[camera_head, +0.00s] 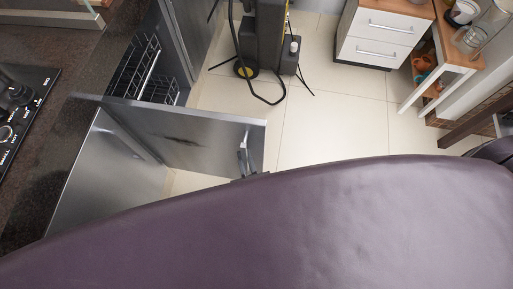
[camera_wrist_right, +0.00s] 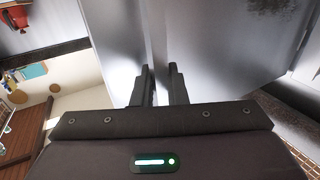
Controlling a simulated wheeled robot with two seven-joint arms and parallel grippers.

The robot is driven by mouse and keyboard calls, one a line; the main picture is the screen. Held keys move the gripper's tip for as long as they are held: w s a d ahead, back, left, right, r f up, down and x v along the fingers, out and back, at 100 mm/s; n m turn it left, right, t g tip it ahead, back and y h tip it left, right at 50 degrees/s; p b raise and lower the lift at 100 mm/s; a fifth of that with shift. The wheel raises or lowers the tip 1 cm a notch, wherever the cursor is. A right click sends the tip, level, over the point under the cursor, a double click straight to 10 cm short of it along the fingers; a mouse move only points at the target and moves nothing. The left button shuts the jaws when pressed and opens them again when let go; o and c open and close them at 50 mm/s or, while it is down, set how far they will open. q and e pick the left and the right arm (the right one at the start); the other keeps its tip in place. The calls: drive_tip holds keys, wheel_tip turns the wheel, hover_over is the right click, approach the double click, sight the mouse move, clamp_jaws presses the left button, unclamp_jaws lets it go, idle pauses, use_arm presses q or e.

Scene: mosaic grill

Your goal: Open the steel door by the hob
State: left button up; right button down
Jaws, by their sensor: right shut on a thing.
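The steel door (camera_head: 190,135) stands swung out from the counter in the head view, its face turned toward me. Another flat steel surface (camera_head: 105,180) lies to its left, below the counter edge. Small dark parts (camera_head: 244,160) show near the door's free end; I cannot tell whether they are a handle or my fingertips. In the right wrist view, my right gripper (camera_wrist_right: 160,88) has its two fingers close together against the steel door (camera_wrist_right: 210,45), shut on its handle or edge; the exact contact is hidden. My left gripper is not in view.
The hob (camera_head: 20,105) sits in the dark counter at the left. An open compartment with wire racks (camera_head: 145,70) is beyond the door. A dark upright stand with cables (camera_head: 262,45) stands on the tiled floor. White drawers (camera_head: 378,38) are at the back right. Floor right of the door is clear.

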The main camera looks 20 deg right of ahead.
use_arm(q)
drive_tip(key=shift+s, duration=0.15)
use_arm(e)
drive_tip(key=shift+s+a, duration=0.35)
drive_tip(key=c, duration=1.6)
unclamp_jaws()
drive_tip(key=shift+o, duration=0.2)
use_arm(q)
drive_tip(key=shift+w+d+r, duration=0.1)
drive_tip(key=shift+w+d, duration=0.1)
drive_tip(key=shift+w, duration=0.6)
use_arm(e)
drive_tip(key=s, duration=0.7)
drive_tip(key=shift+s, duration=0.35)
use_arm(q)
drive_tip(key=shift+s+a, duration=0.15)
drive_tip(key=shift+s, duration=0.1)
